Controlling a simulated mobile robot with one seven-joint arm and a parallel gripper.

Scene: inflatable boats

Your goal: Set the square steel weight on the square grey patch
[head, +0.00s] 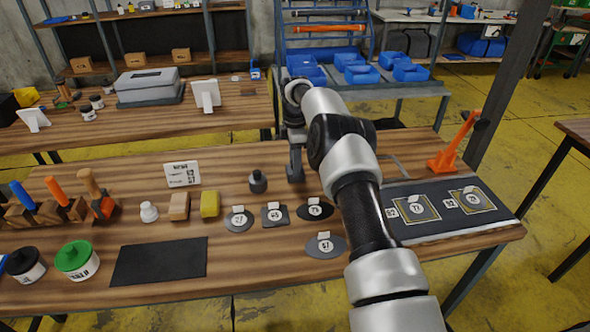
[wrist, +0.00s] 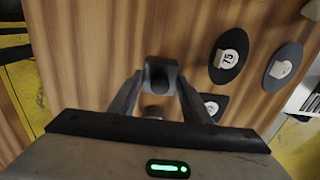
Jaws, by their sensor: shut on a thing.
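My gripper (head: 294,168) points down over the far part of the table, behind the row of patches. In the wrist view my gripper (wrist: 158,85) is shut on a dark, square-edged weight (wrist: 160,70), seen from above between the fingertips. I take it for the square steel weight. In the head view it cannot be told apart from the fingers, nor can I tell if it touches the table. The square grey patch (head: 275,215), with a white label, lies nearer me and to the left. The wrist view shows part of it (wrist: 215,101).
A dark knobbed weight (head: 258,183) stands just left of my gripper. Round and oval patches (head: 239,219) (head: 315,209) flank the square one; another oval (head: 325,246) lies nearer. A yellow block (head: 210,205) is left, and a dark tray (head: 440,228) right.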

